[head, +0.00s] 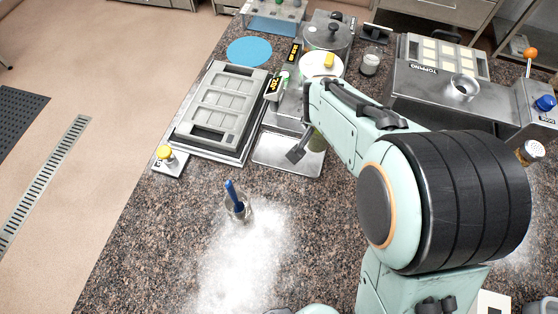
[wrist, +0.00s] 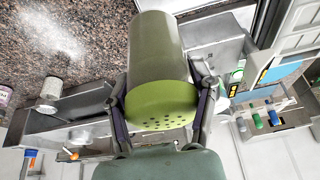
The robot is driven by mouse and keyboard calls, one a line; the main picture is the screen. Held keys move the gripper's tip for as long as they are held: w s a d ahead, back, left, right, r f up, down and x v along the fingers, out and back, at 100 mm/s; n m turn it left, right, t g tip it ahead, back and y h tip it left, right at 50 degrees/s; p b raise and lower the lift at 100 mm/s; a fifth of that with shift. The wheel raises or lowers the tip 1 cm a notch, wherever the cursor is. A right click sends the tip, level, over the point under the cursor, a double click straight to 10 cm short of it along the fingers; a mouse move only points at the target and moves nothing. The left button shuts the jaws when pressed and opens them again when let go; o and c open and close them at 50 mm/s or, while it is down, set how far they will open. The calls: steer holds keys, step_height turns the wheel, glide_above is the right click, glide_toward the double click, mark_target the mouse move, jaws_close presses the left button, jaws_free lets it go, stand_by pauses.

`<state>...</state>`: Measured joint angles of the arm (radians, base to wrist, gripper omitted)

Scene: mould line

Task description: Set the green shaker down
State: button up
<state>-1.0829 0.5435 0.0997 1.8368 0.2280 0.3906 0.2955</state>
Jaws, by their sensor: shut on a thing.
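The green shaker (wrist: 158,50) is held between the two fingers of my gripper (wrist: 162,104) in the wrist view. Its lighter green perforated lid (wrist: 160,105) is towards my gripper, and its darker body extends away. In the head view only a small part of the shaker (head: 318,140) shows beside my arm, over the right part of a shallow metal tray (head: 275,158). My arm hides most of my gripper there. I cannot tell whether the shaker's base touches the tray.
A grey mould (head: 222,112) lies left of the tray. The topping machine (head: 420,105) stands at the right. A white round container (head: 321,66) is behind the tray.

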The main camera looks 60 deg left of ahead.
steer(key=s+a+f+n, duration=0.2)
steer(key=s+a+f, duration=0.1)
steer(key=s, duration=0.6)
steer(key=shift+g+y, duration=0.3)
steer(key=shift+y, duration=0.1)
steer(key=f, duration=0.6)
steer(key=shift+w+a+f, duration=0.15)
steer(key=shift+a+f, duration=0.1)
steer(key=shift+f, duration=0.1)
steer(key=shift+f, duration=0.1)
steer(key=o, duration=1.2)
